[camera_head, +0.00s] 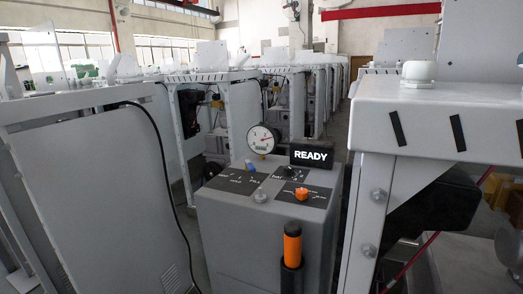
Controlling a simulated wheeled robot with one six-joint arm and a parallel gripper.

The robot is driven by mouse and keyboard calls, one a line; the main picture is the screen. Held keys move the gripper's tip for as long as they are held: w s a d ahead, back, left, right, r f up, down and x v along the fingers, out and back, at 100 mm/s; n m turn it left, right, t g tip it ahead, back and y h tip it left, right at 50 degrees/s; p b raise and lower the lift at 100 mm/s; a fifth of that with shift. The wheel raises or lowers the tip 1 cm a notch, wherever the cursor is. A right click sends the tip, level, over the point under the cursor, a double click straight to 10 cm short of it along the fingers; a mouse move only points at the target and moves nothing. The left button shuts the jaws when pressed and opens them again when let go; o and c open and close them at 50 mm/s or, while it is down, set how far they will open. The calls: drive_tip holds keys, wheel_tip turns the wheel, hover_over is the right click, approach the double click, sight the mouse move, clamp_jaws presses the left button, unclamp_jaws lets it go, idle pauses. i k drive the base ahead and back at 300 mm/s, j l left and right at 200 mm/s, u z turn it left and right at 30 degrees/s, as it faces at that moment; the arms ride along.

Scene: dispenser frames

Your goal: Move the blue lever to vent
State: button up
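A grey control cabinet (245,240) stands in the middle of the view with dark label plates on its sloped top. A small blue piece (249,166) stands at the rear of the left label plate (236,181); it looks like the blue lever, but it is too small to tell which marking it points to. The word vent cannot be read on the plates. My gripper is not in view, and nothing is seen touching the blue piece.
A READY display (313,155) and a round gauge (262,139) stand at the cabinet's back. An orange knob (302,194), a grey-blue knob (260,195) and an orange-and-black handle (292,245) are nearby. Metal frames (390,165) crowd the right; a panel (95,200) stands left.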

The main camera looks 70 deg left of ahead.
sight(250, 166)
drive_tip(key=u, duration=1.9)
